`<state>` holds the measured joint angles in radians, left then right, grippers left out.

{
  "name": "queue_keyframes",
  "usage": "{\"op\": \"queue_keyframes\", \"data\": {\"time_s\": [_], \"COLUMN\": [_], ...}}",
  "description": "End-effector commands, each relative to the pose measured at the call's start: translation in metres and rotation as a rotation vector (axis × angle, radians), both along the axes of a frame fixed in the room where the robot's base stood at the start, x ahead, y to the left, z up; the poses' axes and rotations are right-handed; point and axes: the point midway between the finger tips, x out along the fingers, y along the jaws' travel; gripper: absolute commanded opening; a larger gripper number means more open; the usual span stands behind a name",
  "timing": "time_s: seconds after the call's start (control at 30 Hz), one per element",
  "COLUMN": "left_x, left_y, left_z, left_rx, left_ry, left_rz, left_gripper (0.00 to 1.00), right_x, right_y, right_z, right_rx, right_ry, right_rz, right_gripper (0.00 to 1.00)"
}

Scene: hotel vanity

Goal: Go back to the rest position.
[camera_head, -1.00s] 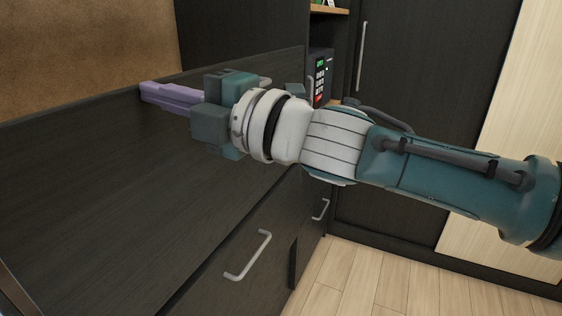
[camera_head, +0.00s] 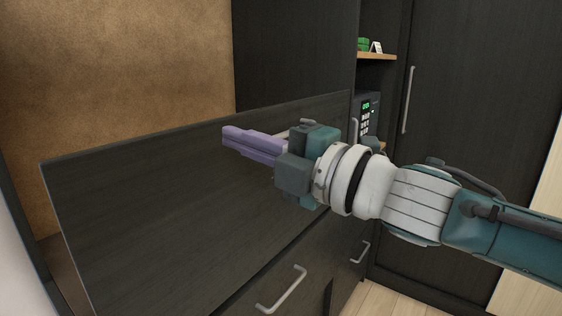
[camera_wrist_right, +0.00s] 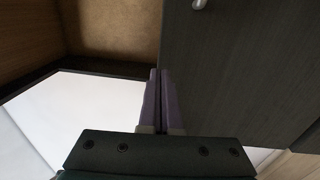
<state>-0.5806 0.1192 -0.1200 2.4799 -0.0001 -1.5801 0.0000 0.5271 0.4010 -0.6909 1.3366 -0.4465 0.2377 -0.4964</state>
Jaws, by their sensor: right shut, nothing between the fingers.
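My right gripper (camera_head: 228,138) comes in from the right in the head view, with its purple fingers pointing left. It is shut and empty, in front of the dark wooden panel (camera_head: 150,200) of the vanity. In the right wrist view the two purple fingers of the right gripper (camera_wrist_right: 160,76) lie together with nothing between them. Whether the fingers touch the panel, I cannot tell. My left gripper is not in view.
A drawer handle (camera_head: 282,290) sits on the front below the gripper. A black safe (camera_head: 366,118) with a lit keypad stands behind my wrist. Above it is a shelf (camera_head: 377,56) with a green item (camera_head: 363,44). A tall cabinet door (camera_head: 460,110) stands at the right.

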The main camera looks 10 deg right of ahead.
Motion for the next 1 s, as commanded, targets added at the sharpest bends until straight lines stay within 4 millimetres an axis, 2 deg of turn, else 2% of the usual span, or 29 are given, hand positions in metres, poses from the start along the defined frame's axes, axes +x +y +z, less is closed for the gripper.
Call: {"op": "queue_keyframes", "data": {"time_s": [0.03,0.3,0.5,0.63,0.73,0.83,0.93,1.0], "left_x": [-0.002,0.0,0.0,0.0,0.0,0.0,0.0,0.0], "left_y": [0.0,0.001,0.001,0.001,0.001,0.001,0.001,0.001], "left_z": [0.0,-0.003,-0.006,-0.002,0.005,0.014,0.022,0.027], "left_rx": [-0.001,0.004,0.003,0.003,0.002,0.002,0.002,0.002], "left_ry": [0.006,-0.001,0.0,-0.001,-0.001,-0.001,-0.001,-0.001], "left_rz": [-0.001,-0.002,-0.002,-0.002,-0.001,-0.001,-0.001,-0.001], "left_gripper": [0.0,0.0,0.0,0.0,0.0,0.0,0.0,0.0], "right_x": [-0.011,-0.055,-0.071,-0.072,-0.073,-0.084,-0.115,-0.145], "right_y": [-0.009,-0.046,-0.06,-0.064,-0.072,-0.091,-0.111,-0.122], "right_z": [-0.002,-0.002,0.0,0.0,-0.008,-0.029,-0.062,-0.085], "right_rx": [-0.004,-0.002,0.002,0.063,0.19,0.367,0.536,0.633], "right_ry": [0.003,0.002,0.002,0.063,0.212,0.45,0.723,0.909], "right_rz": [0.001,0.003,0.0,-0.059,-0.194,-0.395,-0.615,-0.761], "right_gripper": [0.0,0.0,0.0,0.0,0.0,0.0,0.0,0.0]}}
